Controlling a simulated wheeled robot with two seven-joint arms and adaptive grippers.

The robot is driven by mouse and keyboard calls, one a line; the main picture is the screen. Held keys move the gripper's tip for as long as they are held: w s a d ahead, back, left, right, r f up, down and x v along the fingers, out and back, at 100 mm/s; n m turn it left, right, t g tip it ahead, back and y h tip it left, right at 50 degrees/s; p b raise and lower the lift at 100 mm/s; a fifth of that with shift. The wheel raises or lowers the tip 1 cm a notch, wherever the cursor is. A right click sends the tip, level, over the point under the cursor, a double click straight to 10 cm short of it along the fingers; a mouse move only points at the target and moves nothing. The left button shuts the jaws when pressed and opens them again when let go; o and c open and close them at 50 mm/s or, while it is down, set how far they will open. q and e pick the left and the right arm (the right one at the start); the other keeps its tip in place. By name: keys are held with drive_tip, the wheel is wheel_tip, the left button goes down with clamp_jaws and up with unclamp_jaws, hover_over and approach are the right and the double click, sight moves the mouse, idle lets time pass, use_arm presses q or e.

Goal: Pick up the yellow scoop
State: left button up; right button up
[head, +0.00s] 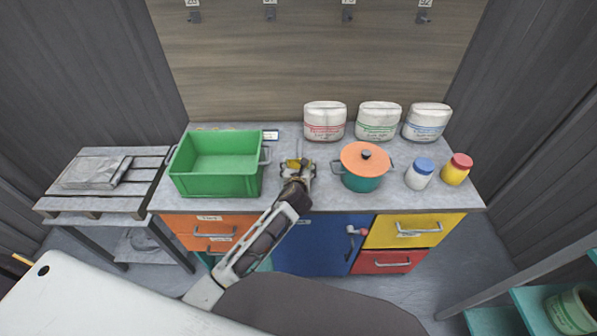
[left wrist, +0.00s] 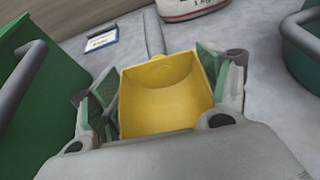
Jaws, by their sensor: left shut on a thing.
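The yellow scoop (left wrist: 165,95) lies between the two fingers of my left gripper (left wrist: 168,100) in the left wrist view. Its grey handle points away from me, toward the back of the counter. The fingers are shut on the sides of the scoop's bowl, which looks empty. In the head view my left gripper (head: 297,172) is over the grey counter between the green crate and the pot, and it partly hides the yellow scoop (head: 292,163). I cannot tell whether the scoop touches the counter. My right gripper is not in view.
A green crate (head: 218,186) stands left of the gripper. A teal pot (head: 362,183) with an orange lid is close on the right. Two jars (head: 419,174) stand further right, and three white bags (head: 325,121) at the back. A small label card (head: 271,135) lies behind the gripper.

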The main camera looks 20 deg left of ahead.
use_arm(q)
wheel_tip(320, 180, up, 10)
drive_tip(key=p, duration=0.1)
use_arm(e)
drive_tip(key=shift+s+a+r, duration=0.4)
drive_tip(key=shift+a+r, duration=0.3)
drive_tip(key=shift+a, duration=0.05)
use_arm(q)
drive_tip(key=shift+f, duration=0.1)
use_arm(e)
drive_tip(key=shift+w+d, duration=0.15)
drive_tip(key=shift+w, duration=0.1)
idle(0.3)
